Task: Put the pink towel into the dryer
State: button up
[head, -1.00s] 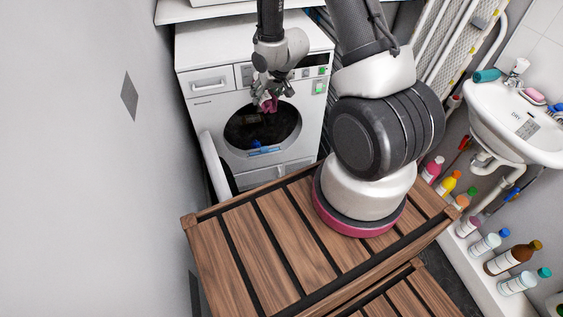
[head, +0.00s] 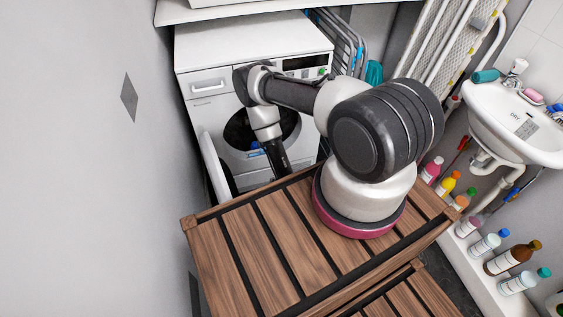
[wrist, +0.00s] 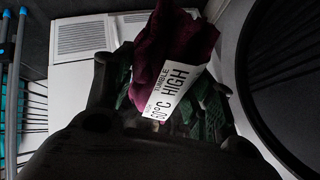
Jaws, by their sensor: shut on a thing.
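In the wrist view my gripper (wrist: 160,100) is shut on a dark pink towel (wrist: 178,35) with a white label reading "TUMBLE 60°C HIGH". The towel bunches up beyond the fingers. The white dryer (head: 255,42) stands at the back in the head view. Its round opening (head: 236,132) is partly covered by my arm, and its door (head: 212,160) hangs open at the left. In the head view my gripper and the towel are hidden behind my arm and the wooden top. I cannot tell how far the towel is from the opening.
A slatted wooden top (head: 270,240) lies in front of the dryer. A small blue item (head: 252,146) shows at the opening's lower edge. In the wrist view a dark round rim (wrist: 250,90) is close at the right. A sink (head: 510,125) and several bottles are at the right.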

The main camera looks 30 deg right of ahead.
jog(key=f, duration=0.1)
jog(key=d+f+m+t, duration=0.1)
jog(key=f, duration=0.1)
jog(key=shift+w, duration=0.1)
jog(key=shift+w+d+r+m+h, duration=0.1)
jog(key=shift+w+d+m+h, duration=0.15)
jog(key=shift+w, duration=0.25)
jog(key=shift+w+d+r+m+h, duration=0.15)
jog(key=shift+w+d, duration=0.15)
jog(key=shift+w, duration=0.2)
jog(key=w+d+r+m+t, duration=0.1)
jog(key=w+d+r+t, duration=0.2)
jog(key=w+r, duration=0.35)
jog(key=w+d+f, duration=0.2)
jog(key=w+d, duration=0.1)
jog(key=w, duration=1.3)
jog(key=w+d+f, duration=0.2)
jog(key=w+d, duration=0.1)
jog(key=w, duration=1.4)
jog(key=shift+w+d+f, duration=0.15)
jog(key=shift+d+f, duration=0.05)
